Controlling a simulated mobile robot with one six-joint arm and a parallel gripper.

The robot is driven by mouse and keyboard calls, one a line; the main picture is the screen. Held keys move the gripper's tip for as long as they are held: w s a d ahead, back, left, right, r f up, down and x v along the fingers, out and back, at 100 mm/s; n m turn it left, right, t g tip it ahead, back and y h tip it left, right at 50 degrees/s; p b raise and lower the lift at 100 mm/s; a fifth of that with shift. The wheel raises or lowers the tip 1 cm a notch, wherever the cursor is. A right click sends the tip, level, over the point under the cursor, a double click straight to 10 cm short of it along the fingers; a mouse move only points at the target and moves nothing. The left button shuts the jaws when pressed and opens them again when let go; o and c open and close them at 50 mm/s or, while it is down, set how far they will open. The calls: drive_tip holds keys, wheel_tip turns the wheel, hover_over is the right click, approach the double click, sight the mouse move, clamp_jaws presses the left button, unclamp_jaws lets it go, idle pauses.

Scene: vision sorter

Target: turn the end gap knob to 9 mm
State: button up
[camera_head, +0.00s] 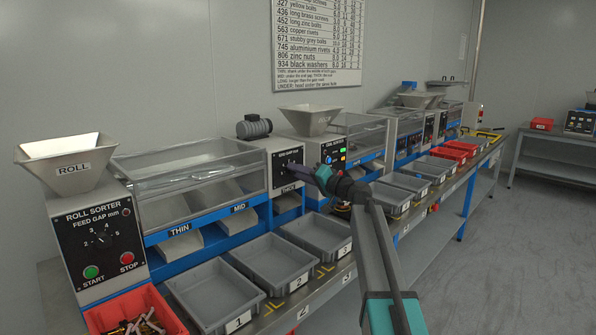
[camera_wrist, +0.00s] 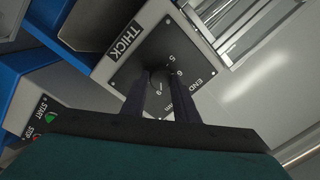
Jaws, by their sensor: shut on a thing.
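The end gap knob (camera_wrist: 157,77) is a small dark round knob on a black dial plate in the wrist view. The figures 5, 6 and what looks like a 9 show around it, with END at the plate's edge. My gripper (camera_wrist: 160,91) has its two dark fingers shut on the knob. The fingers hide much of it, and I cannot tell where its pointer stands. In the head view, the end gap panel (camera_head: 287,161) is on the white housing above the THICK chute, and my gripper (camera_head: 305,174) reaches it from the right, hiding the knob.
The roll sorter panel (camera_head: 103,238) with its feed gap knob stands at the left. Grey bins (camera_head: 268,262) line the bench front, and a red bin (camera_head: 135,312) of mixed fasteners sits at the left. A wall chart (camera_head: 316,45) hangs behind. The floor at the right is clear.

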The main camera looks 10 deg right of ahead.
drive_tip(key=shift+d+r+m, duration=0.1)
drive_tip(key=shift+m, duration=0.6)
drive_tip(key=o, duration=1.1)
drive_tip(key=shift+c, duration=0.2)
drive_tip(key=p+v, duration=0.1)
drive_tip(key=v, duration=1.2)
drive_tip(key=shift+s+d, duration=0.15)
drive_tip(key=shift+s, duration=0.2)
